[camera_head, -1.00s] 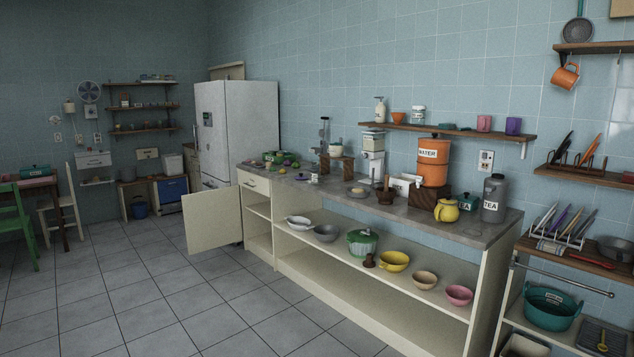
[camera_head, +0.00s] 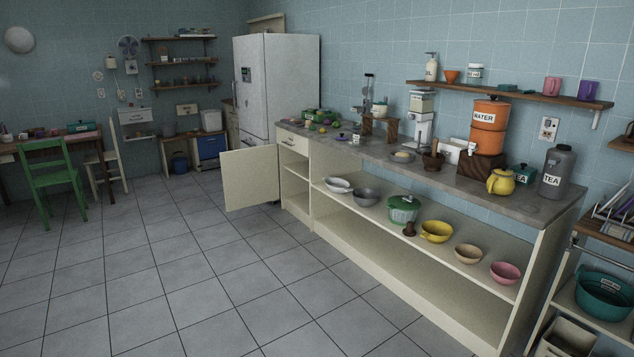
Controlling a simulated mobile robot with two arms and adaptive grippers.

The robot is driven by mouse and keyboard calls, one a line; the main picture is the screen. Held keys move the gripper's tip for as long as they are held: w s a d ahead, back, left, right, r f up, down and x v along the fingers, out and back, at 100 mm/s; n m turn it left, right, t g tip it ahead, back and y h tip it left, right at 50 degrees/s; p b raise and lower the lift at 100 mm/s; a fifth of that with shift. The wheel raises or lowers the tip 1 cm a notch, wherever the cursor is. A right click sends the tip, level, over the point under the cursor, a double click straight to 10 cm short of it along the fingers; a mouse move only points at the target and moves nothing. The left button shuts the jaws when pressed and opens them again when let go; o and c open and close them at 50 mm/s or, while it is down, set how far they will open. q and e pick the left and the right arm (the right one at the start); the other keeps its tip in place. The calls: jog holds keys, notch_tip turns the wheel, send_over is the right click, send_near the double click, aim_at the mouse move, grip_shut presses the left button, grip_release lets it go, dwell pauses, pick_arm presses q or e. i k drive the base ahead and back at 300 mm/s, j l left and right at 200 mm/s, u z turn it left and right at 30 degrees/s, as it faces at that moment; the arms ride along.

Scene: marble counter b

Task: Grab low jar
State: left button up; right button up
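No single thing is marked as the low jar. A small white labelled jar (camera_head: 474,74) stands on the wall shelf (camera_head: 520,95) above the counter. Neither of my grippers is in view.
The open cabinet door (camera_head: 250,180) juts into the room near the fridge (camera_head: 275,85). A green chair (camera_head: 52,180) stands by a table at the left. The tiled floor (camera_head: 200,270) before the counter is clear.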

aim_at(359, 137)
jog(key=i, duration=2.45)
jog(key=i+j, duration=0.15)
jog(key=i, duration=2.3)
jog(key=l+z, duration=0.05)
jog(key=l, duration=0.1)
